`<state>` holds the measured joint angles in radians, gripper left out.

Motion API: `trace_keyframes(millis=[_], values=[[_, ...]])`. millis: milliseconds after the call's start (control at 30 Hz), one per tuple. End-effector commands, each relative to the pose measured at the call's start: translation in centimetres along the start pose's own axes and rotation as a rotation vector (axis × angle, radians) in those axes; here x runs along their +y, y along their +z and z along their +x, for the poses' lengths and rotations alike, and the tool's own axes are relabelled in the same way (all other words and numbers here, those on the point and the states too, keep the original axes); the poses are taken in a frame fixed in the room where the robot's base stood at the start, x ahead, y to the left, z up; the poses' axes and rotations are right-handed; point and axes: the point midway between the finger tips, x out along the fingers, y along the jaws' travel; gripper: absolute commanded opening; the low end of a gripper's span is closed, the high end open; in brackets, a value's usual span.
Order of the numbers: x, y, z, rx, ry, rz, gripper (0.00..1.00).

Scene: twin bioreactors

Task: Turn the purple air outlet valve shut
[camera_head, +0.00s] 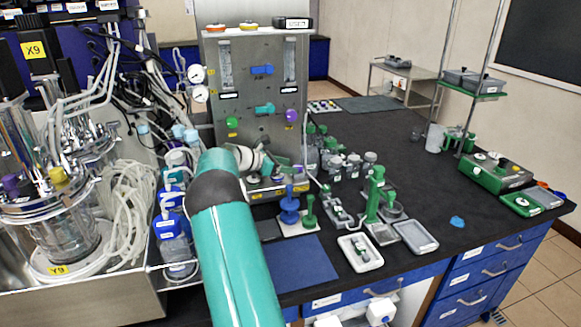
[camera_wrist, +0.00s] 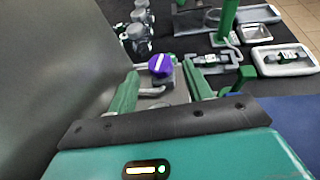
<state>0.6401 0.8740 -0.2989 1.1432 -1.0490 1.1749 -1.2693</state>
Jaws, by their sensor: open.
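The purple air outlet valve (camera_head: 291,116) is a round knob low on the right of the upright metal panel (camera_head: 250,85). In the wrist view the purple knob (camera_wrist: 161,66), with a white bar across its face, shows between the tips of my two green fingers. My gripper (camera_wrist: 160,70) is open, one finger on each side of the knob; I cannot tell whether either touches it. In the head view my gripper (camera_head: 287,165) is partly hidden by its own wrist, in front of the panel below the valve.
A green knob (camera_head: 232,123), a teal handle (camera_head: 265,108) and a blue handle (camera_head: 262,69) share the panel. Glass bioreactor vessels and tubing (camera_head: 128,215) crowd the left. Small fittings (camera_head: 350,160) stand right of the panel.

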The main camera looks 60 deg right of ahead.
Motion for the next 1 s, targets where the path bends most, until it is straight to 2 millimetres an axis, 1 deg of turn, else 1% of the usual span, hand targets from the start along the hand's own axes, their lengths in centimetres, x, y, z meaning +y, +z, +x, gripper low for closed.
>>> trace_keyframes(millis=[33,300,400,500,600,700,1000], values=[[0.1,0.1,-1.1,0.000,0.004,0.000,0.50],[0.1,0.1,-7.1,0.000,0.005,0.001,0.50],[0.1,0.0,-9.1,0.000,0.004,0.001,0.50],[0.1,0.0,-10.6,0.000,0.003,0.001,0.50],[0.0,0.1,-11.5,0.000,0.001,0.001,0.50],[0.0,0.1,-11.9,0.000,0.001,0.001,0.50],[0.0,0.1,-11.9,0.001,0.000,0.001,0.50]])
